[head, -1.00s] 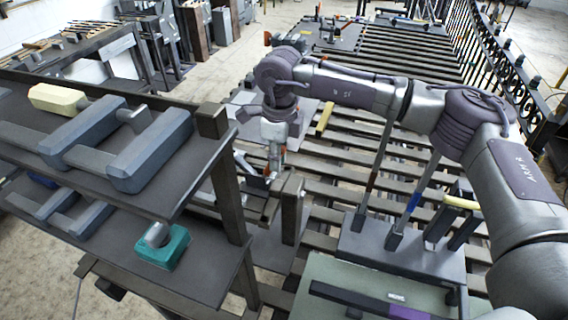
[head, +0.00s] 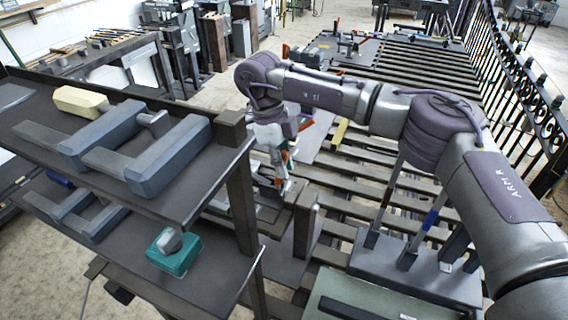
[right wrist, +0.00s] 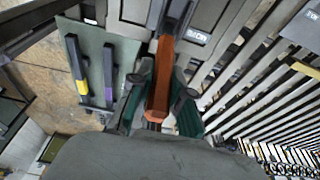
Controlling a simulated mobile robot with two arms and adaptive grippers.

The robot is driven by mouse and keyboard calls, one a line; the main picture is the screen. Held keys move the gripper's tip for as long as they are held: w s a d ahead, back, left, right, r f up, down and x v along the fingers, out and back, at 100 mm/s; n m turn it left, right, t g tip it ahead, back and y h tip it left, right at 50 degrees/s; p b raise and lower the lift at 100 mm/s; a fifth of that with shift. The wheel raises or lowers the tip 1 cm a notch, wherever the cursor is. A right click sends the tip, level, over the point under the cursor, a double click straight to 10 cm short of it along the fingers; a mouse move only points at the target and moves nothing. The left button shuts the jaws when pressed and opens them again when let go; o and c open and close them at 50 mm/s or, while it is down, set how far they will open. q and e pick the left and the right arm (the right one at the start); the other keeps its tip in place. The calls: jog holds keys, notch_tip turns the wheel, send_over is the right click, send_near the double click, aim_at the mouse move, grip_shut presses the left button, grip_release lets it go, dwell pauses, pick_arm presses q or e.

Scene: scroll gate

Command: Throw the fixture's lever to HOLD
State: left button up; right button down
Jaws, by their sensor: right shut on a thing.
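My right gripper (head: 283,186) reaches down behind the shelf post, over the dark fixture (head: 304,218). In the right wrist view its green-padded fingers (right wrist: 160,98) are shut around the orange-brown lever (right wrist: 163,75), one finger on each side. The lever runs up the picture from between the fingers to a dark bracket on the fixture (right wrist: 131,12). A small pale label (right wrist: 197,36) sits right of the lever; I cannot read it. In the head view the shelf post and my gripper hide part of the fixture. My left gripper is not in view.
A green panel (head: 340,288) lies in front. Slats cover the table.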

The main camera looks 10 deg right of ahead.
jog(key=c, duration=1.1)
grip_release()
jog(key=v, duration=1.2)
